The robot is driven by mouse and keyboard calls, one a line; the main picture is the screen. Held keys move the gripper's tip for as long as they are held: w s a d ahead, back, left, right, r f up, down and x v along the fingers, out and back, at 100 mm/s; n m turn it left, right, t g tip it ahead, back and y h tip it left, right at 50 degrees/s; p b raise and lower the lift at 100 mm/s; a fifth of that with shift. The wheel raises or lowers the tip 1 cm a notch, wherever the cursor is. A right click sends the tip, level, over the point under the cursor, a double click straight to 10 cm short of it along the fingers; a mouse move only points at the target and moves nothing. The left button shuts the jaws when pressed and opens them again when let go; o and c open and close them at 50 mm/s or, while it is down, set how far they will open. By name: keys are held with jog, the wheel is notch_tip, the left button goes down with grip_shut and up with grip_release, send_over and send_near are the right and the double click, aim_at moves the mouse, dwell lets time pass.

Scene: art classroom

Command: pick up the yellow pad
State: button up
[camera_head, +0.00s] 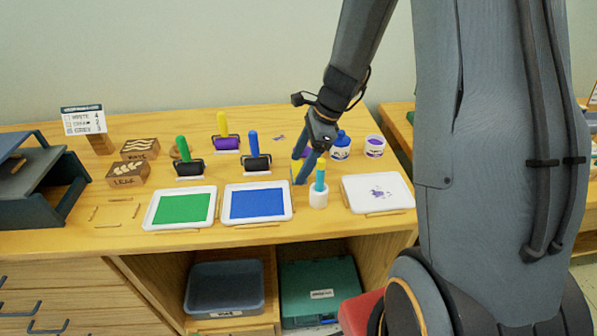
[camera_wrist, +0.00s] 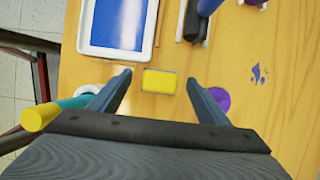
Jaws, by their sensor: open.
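The yellow pad (camera_wrist: 160,82) is a small yellow block lying on the wooden tabletop in the wrist view. My gripper (camera_wrist: 160,77) is open, with one finger on each side of the pad. There is a visible gap between the pad and each finger. In the head view my gripper (camera_head: 299,170) is low over the table, to the right of the blue ink tray. I cannot make out the pad in the head view; the fingers likely cover it.
A white cup (camera_head: 318,196) holding a teal, yellow-topped stick stands close to my gripper. The blue ink tray (camera_head: 257,203) is to the left and a white tray (camera_head: 377,192) to the right. A purple disc (camera_wrist: 219,99) lies by one finger. Ink jars (camera_head: 341,150) stand behind.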

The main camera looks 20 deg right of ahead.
aim_at(298, 166)
jog(key=shift+x, duration=0.95)
jog(key=c, duration=1.2)
jog(key=shift+o, duration=0.2)
jog(key=shift+r, duration=0.1)
notch_tip(298, 166, up, 10)
jog(key=shift+f+b, duration=0.1)
jog(key=shift+b, duration=0.2)
